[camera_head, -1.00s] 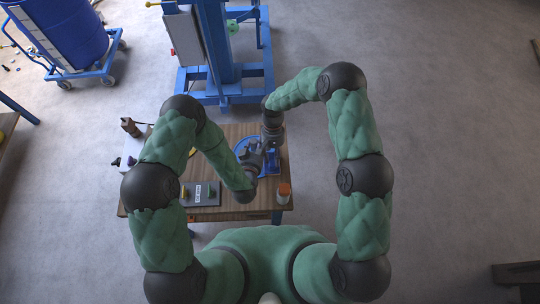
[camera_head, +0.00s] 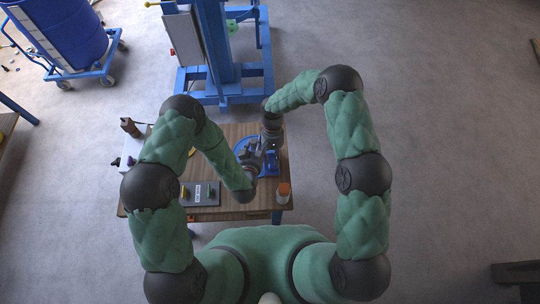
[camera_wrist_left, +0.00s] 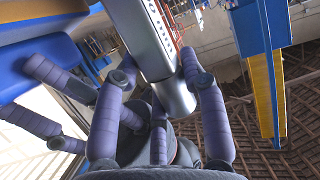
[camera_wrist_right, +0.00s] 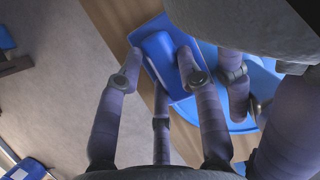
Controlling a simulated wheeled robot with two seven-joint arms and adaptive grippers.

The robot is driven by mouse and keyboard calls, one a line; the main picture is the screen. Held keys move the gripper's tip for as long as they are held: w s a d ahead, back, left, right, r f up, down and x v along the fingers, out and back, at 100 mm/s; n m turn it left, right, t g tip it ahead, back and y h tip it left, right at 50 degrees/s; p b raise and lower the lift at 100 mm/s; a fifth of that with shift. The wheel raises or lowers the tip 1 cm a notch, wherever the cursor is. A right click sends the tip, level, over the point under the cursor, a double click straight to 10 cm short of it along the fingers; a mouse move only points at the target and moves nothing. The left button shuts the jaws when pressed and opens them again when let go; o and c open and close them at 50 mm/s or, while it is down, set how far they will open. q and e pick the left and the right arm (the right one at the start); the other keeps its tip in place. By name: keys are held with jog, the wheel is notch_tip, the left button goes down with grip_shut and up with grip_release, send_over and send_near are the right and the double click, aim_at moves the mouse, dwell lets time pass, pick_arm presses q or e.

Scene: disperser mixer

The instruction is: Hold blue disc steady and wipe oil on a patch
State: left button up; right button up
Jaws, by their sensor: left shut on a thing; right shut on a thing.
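The blue disc (camera_head: 242,145) lies on the wooden table, partly hidden by my grippers; it also shows in the right wrist view (camera_wrist_right: 268,82). My left gripper (camera_head: 251,154) is shut at the disc, and its fingers overlap it in the right wrist view. The exact contact is hidden. In the left wrist view (camera_wrist_left: 157,88) a silver cylinder appears between its fingers; I cannot tell whether they touch it. My right gripper (camera_head: 270,148) is shut on a darker blue pad (camera_wrist_right: 158,55) over the disc's side. I cannot make out any oil.
Behind is the blue mixer stand (camera_head: 217,60). A blue drum (camera_head: 68,30) is at top left.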

aim_at(273, 154)
jog(key=shift+w, duration=1.55)
jog(key=shift+w, duration=0.1)
jog(key=shift+w+f, duration=0.1)
jog(key=shift+w, duration=1.3)
jog(key=shift+w+f, duration=0.2)
jog(key=shift+w, duration=1.25)
